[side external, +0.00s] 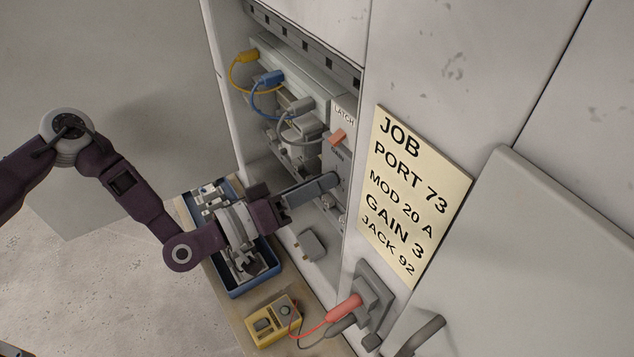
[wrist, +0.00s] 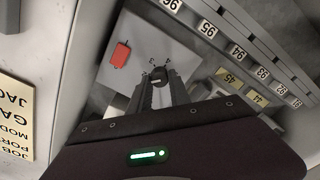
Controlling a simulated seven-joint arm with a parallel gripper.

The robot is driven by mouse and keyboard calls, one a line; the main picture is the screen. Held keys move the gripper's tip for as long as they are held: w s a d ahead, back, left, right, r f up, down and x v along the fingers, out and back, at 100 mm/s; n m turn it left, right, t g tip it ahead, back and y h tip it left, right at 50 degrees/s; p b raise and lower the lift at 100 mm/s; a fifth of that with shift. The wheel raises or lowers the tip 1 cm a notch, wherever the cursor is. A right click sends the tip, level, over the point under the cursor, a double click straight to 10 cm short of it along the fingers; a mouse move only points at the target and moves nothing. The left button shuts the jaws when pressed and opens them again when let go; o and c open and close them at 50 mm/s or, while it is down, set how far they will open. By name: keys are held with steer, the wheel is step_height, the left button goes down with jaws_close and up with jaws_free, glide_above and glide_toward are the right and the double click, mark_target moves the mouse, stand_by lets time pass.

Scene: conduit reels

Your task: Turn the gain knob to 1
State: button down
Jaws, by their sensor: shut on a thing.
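My gripper (side external: 334,181) reaches into the open cabinet and is shut at the face of a grey module. In the wrist view the fingertips (wrist: 160,86) close on a small dark knob (wrist: 157,74), which I take to be the gain knob. In the side view my fingers hide the knob. An orange-red latch (side external: 337,138) sits on the same module, above my gripper; it also shows in the wrist view (wrist: 120,54).
A job card (side external: 413,195) on the cabinet reads GAIN 3. Yellow, blue and grey cables (side external: 268,78) plug in above. A blue tray (side external: 254,284) lies below my arm, near a yellow meter (side external: 273,319) with red and dark leads. Numbered port labels (wrist: 238,53) line the rack.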

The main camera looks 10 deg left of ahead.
steer(key=shift+f+n, duration=0.1)
steer(key=shift+n, duration=4.4)
steer(key=c, duration=1.2)
jaws_free()
steer(key=v, duration=0.7)
steer(key=shift+a, duration=0.1)
